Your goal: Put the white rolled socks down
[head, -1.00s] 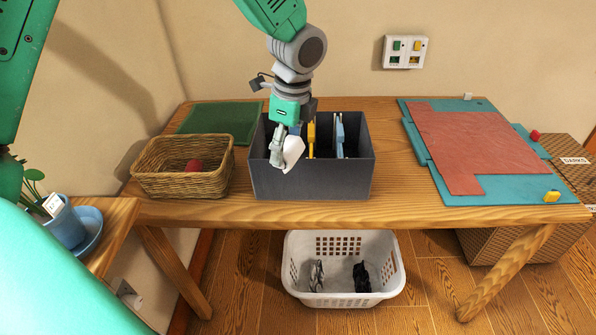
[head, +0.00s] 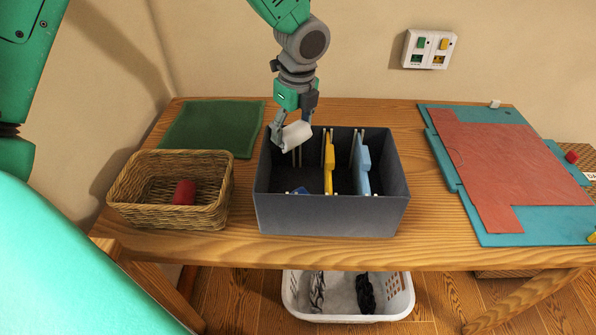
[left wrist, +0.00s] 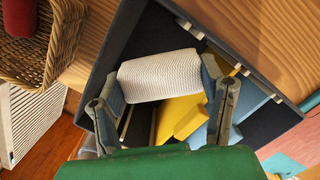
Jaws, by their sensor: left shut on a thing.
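My left gripper (head: 292,141) is shut on the white rolled socks (head: 298,133). It holds them above the left back part of the dark grey divided box (head: 325,217), apart from its floor. In the left wrist view the ribbed white roll (left wrist: 160,76) lies crosswise between both fingers (left wrist: 165,112), over the box. A yellow item (head: 329,165) and a light blue item (head: 361,168) stand upright in the box's other compartments. A small blue thing (head: 300,191) shows low at the front of the left part. My right gripper is not in view.
A wicker basket (head: 130,212) holding a red roll (head: 184,192) stands left of the box. A green cloth (head: 210,128) lies behind it. A teal mat with a red sheet (head: 500,160) covers the right side. A white laundry basket (head: 348,317) is below.

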